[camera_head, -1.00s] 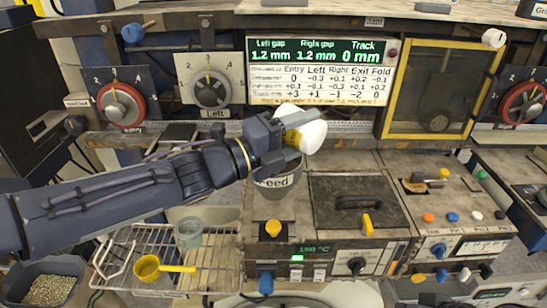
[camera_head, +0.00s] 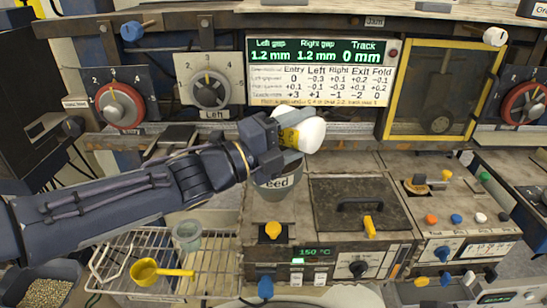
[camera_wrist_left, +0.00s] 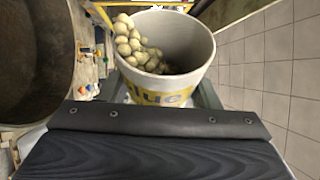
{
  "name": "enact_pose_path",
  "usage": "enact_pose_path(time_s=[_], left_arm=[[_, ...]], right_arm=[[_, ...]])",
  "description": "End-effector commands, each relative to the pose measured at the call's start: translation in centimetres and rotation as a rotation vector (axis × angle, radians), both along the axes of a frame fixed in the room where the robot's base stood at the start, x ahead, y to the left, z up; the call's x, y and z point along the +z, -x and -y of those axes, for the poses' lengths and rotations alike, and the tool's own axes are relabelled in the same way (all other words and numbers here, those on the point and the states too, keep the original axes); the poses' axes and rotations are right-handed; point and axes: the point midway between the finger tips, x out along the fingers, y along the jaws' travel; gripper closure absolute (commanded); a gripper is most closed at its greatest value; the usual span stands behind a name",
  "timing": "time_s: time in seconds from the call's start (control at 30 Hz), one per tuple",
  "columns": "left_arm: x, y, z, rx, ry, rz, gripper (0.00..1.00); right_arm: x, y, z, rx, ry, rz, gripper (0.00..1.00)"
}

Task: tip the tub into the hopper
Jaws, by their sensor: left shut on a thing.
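The tub (camera_head: 312,135) is white with a yellow label, and my left gripper (camera_head: 289,141) is shut on it. The tub is tilted and held above the grey hopper (camera_head: 279,184), whose visible letters read "eed". In the left wrist view the tub (camera_wrist_left: 186,37) shows its open mouth, with pale round pellets (camera_wrist_left: 135,45) heaped against its left wall. The large dark round opening at the left of that view looks like the hopper (camera_wrist_left: 35,60). The gripper and tub hide part of the hopper in the head view. My right gripper is not in view.
A heater box with a black-handled lid (camera_head: 360,205) is right of the hopper. A wire rack (camera_head: 215,262) at lower left holds a yellow scoop (camera_head: 146,271) and a grey cup (camera_head: 187,234). A bin of pellets (camera_head: 45,292) is in the lower left corner.

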Motion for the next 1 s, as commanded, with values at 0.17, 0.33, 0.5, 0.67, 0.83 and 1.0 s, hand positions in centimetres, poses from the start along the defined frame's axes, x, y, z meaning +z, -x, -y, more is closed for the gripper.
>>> enact_pose_path(time_s=[0.17, 0.33, 0.5, 0.67, 0.83, 1.0], left_arm=[[0.12, -0.05, -0.08, 0.0, 0.021, -0.014, 0.68], [0.22, -0.09, -0.13, 0.0, 0.036, -0.026, 0.68], [0.3, -0.13, -0.18, 0.0, 0.05, -0.037, 0.68], [0.39, -0.17, -0.24, 0.0, 0.064, -0.049, 0.68], [0.48, -0.2, -0.28, 0.0, 0.074, -0.057, 0.68], [0.53, -0.24, -0.32, 0.0, 0.084, -0.064, 0.68]], right_arm=[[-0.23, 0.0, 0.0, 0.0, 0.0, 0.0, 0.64], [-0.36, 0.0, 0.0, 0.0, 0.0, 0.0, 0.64], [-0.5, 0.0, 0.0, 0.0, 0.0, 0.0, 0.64], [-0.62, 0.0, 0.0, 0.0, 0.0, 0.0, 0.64], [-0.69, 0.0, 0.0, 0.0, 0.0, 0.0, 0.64], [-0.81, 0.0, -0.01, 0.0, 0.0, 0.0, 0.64]])
